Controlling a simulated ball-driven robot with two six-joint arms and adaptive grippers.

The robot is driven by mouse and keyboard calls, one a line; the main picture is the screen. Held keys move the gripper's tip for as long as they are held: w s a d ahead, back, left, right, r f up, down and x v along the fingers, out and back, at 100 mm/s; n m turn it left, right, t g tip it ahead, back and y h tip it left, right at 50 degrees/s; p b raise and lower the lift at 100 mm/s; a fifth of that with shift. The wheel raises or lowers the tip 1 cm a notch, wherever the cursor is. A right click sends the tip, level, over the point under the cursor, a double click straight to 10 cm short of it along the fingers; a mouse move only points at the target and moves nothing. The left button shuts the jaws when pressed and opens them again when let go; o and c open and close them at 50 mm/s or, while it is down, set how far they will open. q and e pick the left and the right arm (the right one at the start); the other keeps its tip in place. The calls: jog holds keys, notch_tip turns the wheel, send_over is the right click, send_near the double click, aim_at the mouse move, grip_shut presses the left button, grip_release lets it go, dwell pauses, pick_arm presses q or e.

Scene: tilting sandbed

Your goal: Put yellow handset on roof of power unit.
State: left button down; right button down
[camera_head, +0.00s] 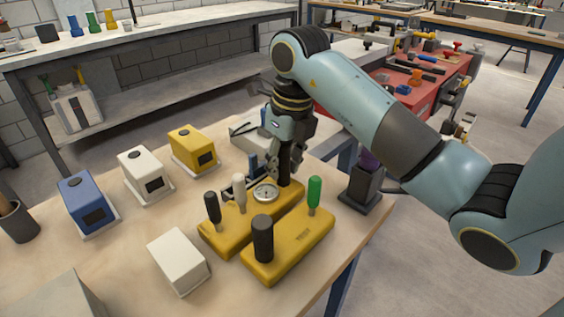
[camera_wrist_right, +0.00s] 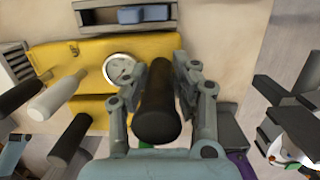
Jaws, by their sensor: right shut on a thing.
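My right gripper (camera_head: 284,160) is shut on a black upright cylinder at the far end of a yellow block with a round gauge (camera_head: 265,192). In the right wrist view, the fingers (camera_wrist_right: 158,95) lie on both sides of the black cylinder (camera_wrist_right: 157,115). The yellow block (camera_wrist_right: 70,65) shows beside it, with a black and a white handle. I cannot tell whether this block is the yellow handset. A yellow box (camera_head: 193,149) with a dark patch stands farther back. No power unit is clearly marked. My left gripper is not in view.
A second yellow block (camera_head: 290,250) with a black knob and a green handle (camera_head: 314,192) lies in front. A white box (camera_head: 178,258) stands to its left. Blue (camera_head: 88,200) and white (camera_head: 145,173) boxes line the left. Bare table lies between.

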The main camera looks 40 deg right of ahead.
jog(key=c, duration=1)
grip_release()
jog(key=shift+c, duration=0.2)
jog(key=shift+r, duration=0.15)
